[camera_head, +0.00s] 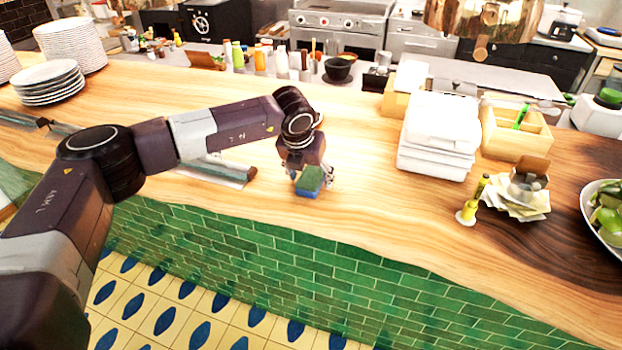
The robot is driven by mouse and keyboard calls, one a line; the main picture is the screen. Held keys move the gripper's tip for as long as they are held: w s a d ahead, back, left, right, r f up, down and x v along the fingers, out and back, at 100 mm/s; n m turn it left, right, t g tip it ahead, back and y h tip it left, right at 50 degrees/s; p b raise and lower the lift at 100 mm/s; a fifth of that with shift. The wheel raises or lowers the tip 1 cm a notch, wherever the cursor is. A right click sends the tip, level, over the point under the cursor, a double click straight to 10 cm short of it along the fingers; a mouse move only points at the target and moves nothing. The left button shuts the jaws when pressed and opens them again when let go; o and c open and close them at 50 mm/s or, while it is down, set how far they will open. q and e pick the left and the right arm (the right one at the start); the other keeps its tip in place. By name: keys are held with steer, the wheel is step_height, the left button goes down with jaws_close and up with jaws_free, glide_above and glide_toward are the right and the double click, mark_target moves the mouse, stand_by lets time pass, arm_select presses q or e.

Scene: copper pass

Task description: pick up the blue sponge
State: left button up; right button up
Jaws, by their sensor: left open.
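The blue sponge (308,192) has a green top face and lies near the front edge of the wooden counter (400,215). My left gripper (312,178) points down at it from the end of my left arm. Its fingers are open and sit close beside the sponge at its left and right. I cannot tell whether they touch it. The wrist hides part of the counter behind the sponge. My right gripper is not in view.
Stacked plates (50,82) stand at the far left. The counter just right of the sponge is clear. The green tiled front (300,270) drops below the edge.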

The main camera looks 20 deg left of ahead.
arm_select(q)
steer(key=c, duration=0.9)
steer(key=shift+o, duration=0.2)
steer(key=shift+r, duration=0.1)
